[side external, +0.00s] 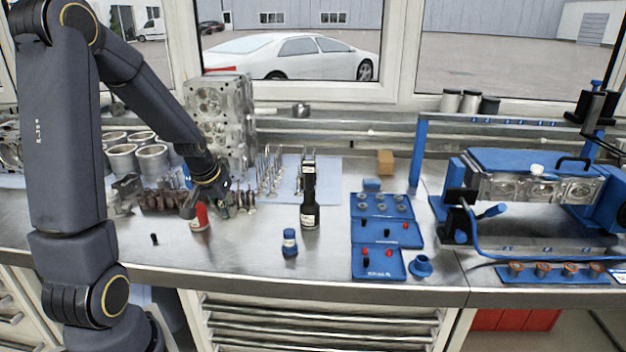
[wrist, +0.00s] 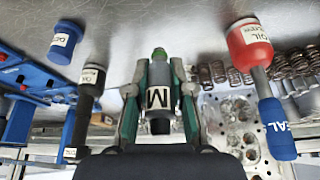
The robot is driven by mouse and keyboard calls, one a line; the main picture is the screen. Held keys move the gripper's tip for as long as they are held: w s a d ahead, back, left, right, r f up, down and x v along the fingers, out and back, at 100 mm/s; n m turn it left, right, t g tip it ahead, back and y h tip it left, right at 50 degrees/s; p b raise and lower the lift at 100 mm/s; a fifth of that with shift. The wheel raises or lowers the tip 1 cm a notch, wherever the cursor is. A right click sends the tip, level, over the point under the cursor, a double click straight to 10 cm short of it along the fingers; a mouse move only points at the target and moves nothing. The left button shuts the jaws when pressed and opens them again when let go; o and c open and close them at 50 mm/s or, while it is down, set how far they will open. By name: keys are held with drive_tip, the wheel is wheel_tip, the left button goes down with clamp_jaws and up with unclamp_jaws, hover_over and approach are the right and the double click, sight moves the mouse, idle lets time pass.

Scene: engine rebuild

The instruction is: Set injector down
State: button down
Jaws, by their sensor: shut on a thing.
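In the wrist view my gripper (wrist: 160,75) is shut on the injector (wrist: 158,98), a grey and dark body with a green tip and a white label marked "M". The green finger pads press it from both sides. In the side external view my gripper (side external: 212,190) is low over the left part of the bench, just behind the red bottle (side external: 200,218). The injector is too small and covered to make out there. Whether it touches the bench I cannot tell.
Valve springs (side external: 160,200) and a cylinder head (side external: 222,115) crowd the back left. Blue trays (side external: 400,232) with small parts lie farther right. The front left bench is mostly clear.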

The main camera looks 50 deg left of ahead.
hover_over(245, 234)
drive_tip(key=s, duration=0.1)
drive_tip(key=f, duration=0.6)
drive_tip(key=shift+s+d, duration=0.1)
drive_tip(key=shift+d, duration=0.3)
drive_tip(key=shift+f, duration=1.55)
drive_tip(key=shift+f, duration=0.1)
drive_tip(key=c, duration=1)
unclamp_jaws()
drive_tip(key=shift+f, duration=0.1)
